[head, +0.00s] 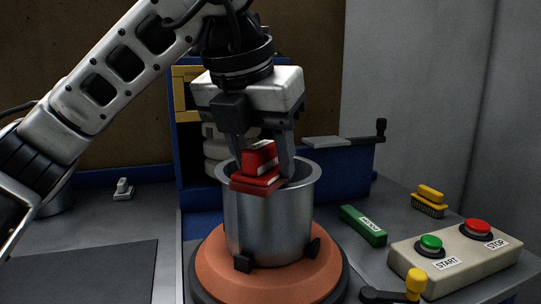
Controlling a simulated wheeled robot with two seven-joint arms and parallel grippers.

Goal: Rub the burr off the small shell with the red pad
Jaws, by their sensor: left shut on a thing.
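The small shell (262,225) is a silver, open-topped metal pot with a flared rim. It stands upright on an orange round chuck (230,272), with black jaws at its foot. My left gripper (262,168) is above the shell, pointing down, and is shut on the red pad (259,165). The pad overlaps the near left part of the rim in the head view; I cannot tell whether it touches. The burr cannot be made out. My right gripper is not in view.
A control box (455,262) with a green START and a red STOP button is at right, with a yellow-knobbed lever (415,283) before it. A green block (363,226) and a yellow brush (429,200) lie right of the shell. A blue machine housing (340,185) stands behind.

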